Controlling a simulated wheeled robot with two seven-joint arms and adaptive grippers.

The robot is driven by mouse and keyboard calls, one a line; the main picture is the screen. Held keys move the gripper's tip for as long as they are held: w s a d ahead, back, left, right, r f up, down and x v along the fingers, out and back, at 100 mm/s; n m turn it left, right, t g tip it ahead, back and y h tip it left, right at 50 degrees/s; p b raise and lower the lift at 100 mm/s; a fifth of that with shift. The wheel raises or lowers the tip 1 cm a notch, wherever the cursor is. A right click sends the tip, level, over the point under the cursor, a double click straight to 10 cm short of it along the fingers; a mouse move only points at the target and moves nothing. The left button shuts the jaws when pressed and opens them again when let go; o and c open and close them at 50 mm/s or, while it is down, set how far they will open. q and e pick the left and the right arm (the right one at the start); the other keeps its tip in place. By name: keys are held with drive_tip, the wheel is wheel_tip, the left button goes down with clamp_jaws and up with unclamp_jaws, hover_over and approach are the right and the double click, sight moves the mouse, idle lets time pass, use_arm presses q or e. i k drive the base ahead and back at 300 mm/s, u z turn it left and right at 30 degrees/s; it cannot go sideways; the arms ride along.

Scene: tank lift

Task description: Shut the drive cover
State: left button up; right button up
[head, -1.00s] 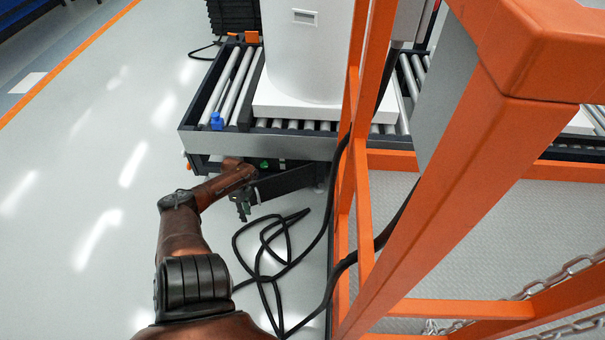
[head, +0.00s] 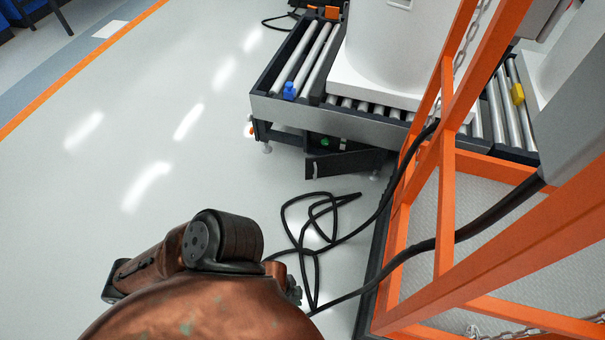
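The drive cover (head: 345,165) is a dark flat panel below the near side of the roller conveyor (head: 335,118). It stands out at an angle from the frame, and a dark bay with a green spot (head: 325,142) shows above and behind it. My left arm is folded low in the picture, well short of the cover. A small dark part, which seems to be my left gripper (head: 293,290), peeks out beside the arm; the rest is hidden and its fingers cannot be made out. Nothing of mine touches the cover. My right gripper is not in view.
Black cables (head: 315,225) lie looped on the floor in front of the cover. An orange frame (head: 445,190) stands to the right. A white tank (head: 400,45) sits on the rollers. The floor at left (head: 100,190) is clear.

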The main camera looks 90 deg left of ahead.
sight(354, 161)
drive_tip(key=k, duration=0.2)
drive_tip(key=u, duration=1.25)
drive_tip(key=i, duration=0.5)
